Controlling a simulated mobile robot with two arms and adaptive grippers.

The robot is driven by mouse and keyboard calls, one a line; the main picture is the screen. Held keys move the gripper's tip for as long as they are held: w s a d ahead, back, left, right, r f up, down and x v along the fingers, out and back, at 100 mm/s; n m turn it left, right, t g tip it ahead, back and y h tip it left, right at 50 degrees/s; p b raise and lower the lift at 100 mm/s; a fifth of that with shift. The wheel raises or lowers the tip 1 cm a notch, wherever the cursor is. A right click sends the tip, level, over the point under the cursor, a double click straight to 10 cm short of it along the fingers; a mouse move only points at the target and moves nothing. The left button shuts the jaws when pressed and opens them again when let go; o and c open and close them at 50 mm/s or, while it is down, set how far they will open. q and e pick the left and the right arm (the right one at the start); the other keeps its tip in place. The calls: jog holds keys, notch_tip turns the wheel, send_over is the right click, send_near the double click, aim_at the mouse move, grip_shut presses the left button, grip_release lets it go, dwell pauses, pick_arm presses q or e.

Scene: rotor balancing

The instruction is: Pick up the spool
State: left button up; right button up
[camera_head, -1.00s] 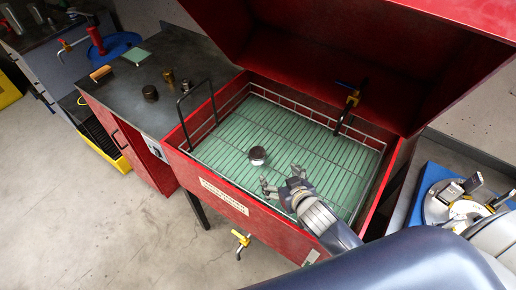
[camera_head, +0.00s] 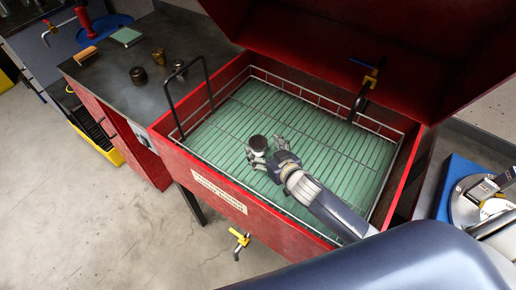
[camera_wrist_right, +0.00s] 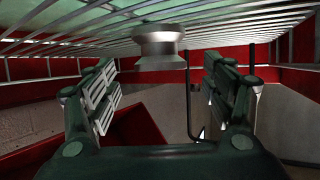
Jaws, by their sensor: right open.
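The spool (camera_head: 258,143) is a small round piece with a dark top and pale metal sides. It stands on the green slatted rack inside the red washer basin. My right gripper (camera_head: 267,152) is open, low over the rack, with its fingertips right at the spool. In the right wrist view the spool (camera_wrist_right: 158,45) appears inverted, centred between the two spread fingers (camera_wrist_right: 160,72), with a gap on each side. I cannot tell how far its body reaches between the finger pads. My left gripper is not in view.
The red basin's front wall (camera_head: 203,182) and a wire rail (camera_head: 300,93) surround the rack. The raised red lid (camera_head: 400,50) overhangs the rear. The surrounding rack is clear.

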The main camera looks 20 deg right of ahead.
aim_at(260, 144)
jog(key=shift+w+a+f+b, duration=0.15)
jog(key=shift+w+f+b, duration=0.25)
jog(key=shift+w+b, duration=0.3)
jog(key=b+x, duration=0.2)
jog(key=x, duration=0.1)
jog(key=shift+w+f, duration=0.1)
jog(key=shift+w, duration=0.15)
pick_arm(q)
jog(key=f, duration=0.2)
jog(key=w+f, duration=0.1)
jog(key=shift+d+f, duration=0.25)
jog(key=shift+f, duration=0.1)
pick_arm(e)
jog(key=c, duration=1.3)
